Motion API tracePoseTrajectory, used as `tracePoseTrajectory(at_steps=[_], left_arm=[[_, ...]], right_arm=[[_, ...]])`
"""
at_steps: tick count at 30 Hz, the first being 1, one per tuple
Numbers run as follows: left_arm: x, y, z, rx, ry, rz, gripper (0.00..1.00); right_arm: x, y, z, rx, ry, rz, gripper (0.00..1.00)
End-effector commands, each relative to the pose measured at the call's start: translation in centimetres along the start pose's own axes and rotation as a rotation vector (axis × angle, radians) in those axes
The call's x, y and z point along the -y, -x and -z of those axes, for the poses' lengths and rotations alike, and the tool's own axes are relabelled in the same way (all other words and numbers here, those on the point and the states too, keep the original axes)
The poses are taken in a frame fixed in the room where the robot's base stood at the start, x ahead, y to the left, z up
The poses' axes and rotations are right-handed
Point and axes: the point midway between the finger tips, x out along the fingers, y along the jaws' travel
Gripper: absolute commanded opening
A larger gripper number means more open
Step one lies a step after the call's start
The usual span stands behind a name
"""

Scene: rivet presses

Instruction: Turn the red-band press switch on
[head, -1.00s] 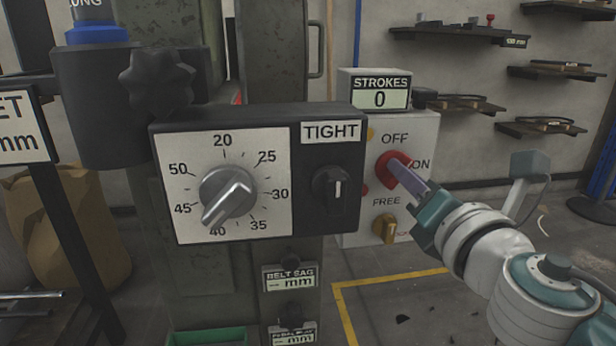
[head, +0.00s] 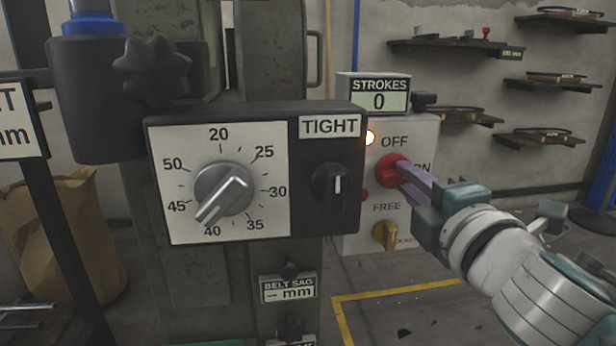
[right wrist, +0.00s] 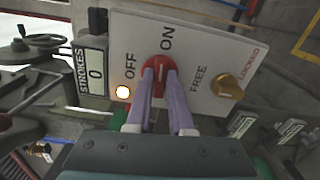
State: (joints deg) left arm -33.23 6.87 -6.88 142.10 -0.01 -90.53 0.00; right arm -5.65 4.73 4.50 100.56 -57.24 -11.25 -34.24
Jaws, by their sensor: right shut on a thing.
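A red rotary switch (head: 391,171) sits on a white panel (head: 424,133) marked OFF and ON. It also shows in the right wrist view (right wrist: 158,64), where its pale line points roughly toward ON. My right gripper (head: 404,170) is shut on this switch, with one pale finger on each side of the knob, as the right wrist view (right wrist: 160,74) shows. A lamp (head: 370,138) beside OFF glows; it is bright in the right wrist view (right wrist: 123,92) too. The fingers partly cover the ON label in the head view. My left gripper is not in view.
A yellow FREE/LOCKED knob (head: 386,236) sits below the switch. A STROKES counter (head: 379,96) reading 0 stands above. A dark box with a dial (head: 222,190) and a TIGHT knob (head: 331,188) juts out at left. Wall shelves (head: 455,50) are at back right.

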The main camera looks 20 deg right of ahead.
Motion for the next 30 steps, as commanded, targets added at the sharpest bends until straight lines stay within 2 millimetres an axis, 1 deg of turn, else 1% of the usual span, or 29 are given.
tracePoseTrajectory(at_steps=[3, 9, 24, 25, 30], left_arm=[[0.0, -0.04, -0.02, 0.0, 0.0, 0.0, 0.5], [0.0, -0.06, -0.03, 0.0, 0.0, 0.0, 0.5], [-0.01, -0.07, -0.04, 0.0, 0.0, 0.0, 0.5], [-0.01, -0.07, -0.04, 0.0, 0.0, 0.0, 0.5], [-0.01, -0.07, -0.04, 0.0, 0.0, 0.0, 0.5]], right_arm=[[0.01, -0.01, -0.01, 0.001, -0.054, -0.001, 0.0], [0.01, -0.01, 0.01, 0.0, -0.108, -0.001, 0.0], [0.0, -0.01, 0.03, -0.001, -0.127, -0.001, 0.0], [0.0, -0.01, 0.03, -0.001, -0.127, -0.001, 0.21], [0.02, -0.01, 0.02, 0.0, -0.126, -0.001, 0.4]])
